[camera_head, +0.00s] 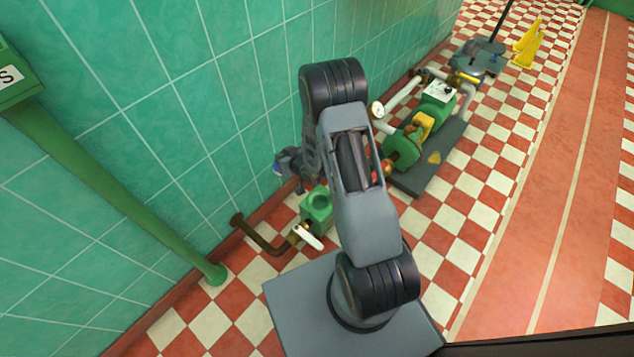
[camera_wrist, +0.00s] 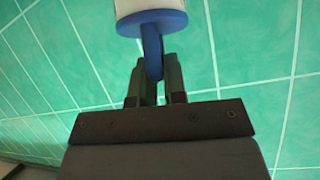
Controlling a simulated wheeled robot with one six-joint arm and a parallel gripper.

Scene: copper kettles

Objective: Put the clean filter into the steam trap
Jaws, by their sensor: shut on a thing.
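My gripper (camera_wrist: 156,72) is shut on the blue handle of the clean filter (camera_wrist: 151,22). The filter has a blue round cap and a white body, which runs out of the top of the wrist view. In the head view the filter (camera_head: 279,168) shows small and partly hidden beside my gripper (camera_head: 290,163), near the tiled wall. The green steam trap (camera_head: 317,204) stands low by the wall, with a round opening on top. In the head view the filter appears up and left of the trap, apart from it.
A brown pipe (camera_head: 262,243) runs from the wall to the trap, with a white-handled valve (camera_head: 308,237). A green pump unit (camera_head: 402,148) with a gauge stands behind. A green post (camera_head: 130,190) is at left. The red walkway (camera_head: 560,190) is clear.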

